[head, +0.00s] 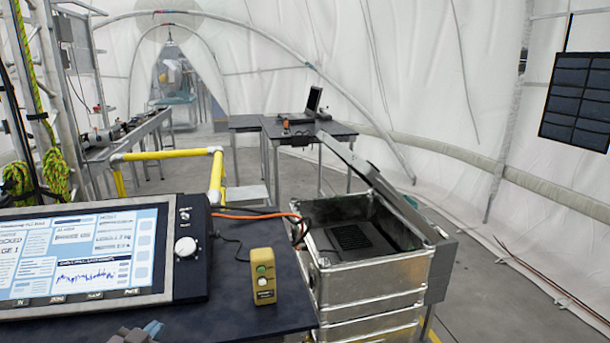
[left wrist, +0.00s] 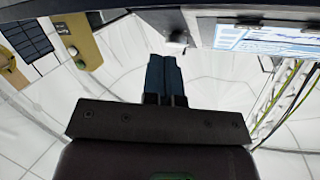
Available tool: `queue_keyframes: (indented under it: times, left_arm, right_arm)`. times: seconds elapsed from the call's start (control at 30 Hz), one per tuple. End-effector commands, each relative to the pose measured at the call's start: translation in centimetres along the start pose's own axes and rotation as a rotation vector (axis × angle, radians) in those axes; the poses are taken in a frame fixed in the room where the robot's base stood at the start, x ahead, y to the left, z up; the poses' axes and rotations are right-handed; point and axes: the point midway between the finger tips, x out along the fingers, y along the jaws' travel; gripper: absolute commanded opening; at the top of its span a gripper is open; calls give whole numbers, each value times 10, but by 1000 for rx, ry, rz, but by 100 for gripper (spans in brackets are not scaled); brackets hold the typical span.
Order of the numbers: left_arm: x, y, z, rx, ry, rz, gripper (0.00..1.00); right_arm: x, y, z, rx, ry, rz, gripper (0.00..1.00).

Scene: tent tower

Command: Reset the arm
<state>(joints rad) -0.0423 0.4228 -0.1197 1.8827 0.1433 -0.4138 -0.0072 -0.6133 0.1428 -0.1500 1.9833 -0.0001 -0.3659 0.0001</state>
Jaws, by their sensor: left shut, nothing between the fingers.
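My left gripper (head: 143,332) shows only in part at the bottom edge of the head view, low in front of the dark table. In the left wrist view its two dark blue fingers (left wrist: 165,75) are pressed together with nothing between them. The fingers stand clear of the things around them. The left wrist picture is upside down, with the screen console (left wrist: 268,38) at its upper right. My right gripper is in neither view.
The console (head: 85,255) and a yellow button box (head: 263,277) stand on the dark table (head: 240,312). An open metal case (head: 368,273) stands to the right. A yellow rail (head: 165,155) and another table (head: 290,130) are farther back.

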Motion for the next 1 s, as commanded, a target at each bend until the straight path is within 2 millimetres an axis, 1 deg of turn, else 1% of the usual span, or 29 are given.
queue_keyframes:
  times: [0.03,0.17,0.2,0.4,0.5,0.6,0.7,0.8,0.93,0.97,1.0]
  left_arm:
    - [-17,15,19,-18,-16,-3,0]
    - [-56,46,56,-50,-62,-16,0]
    - [-69,55,68,-62,-83,-20,0]
    - [-133,96,128,-164,-223,-35,0]
    - [-160,109,153,-206,-289,-43,0]
    - [-179,116,169,-227,-333,-49,0]
    - [-190,119,178,-232,-357,-51,0]
    - [-193,119,181,-233,-365,-51,0]
    - [-193,119,181,-232,-365,-51,0]
    - [-193,119,181,-232,-365,-51,0]
    - [-193,119,181,-232,-365,-51,0]
  right_arm:
    - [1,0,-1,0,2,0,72]
    - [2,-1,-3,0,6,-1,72]
    - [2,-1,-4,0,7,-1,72]
    - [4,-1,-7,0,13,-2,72]
    - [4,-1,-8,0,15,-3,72]
    - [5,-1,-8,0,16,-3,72]
    - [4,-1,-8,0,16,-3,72]
    - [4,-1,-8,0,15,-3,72]
    - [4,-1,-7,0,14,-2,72]
    - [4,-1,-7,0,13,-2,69]
    - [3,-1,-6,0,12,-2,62]
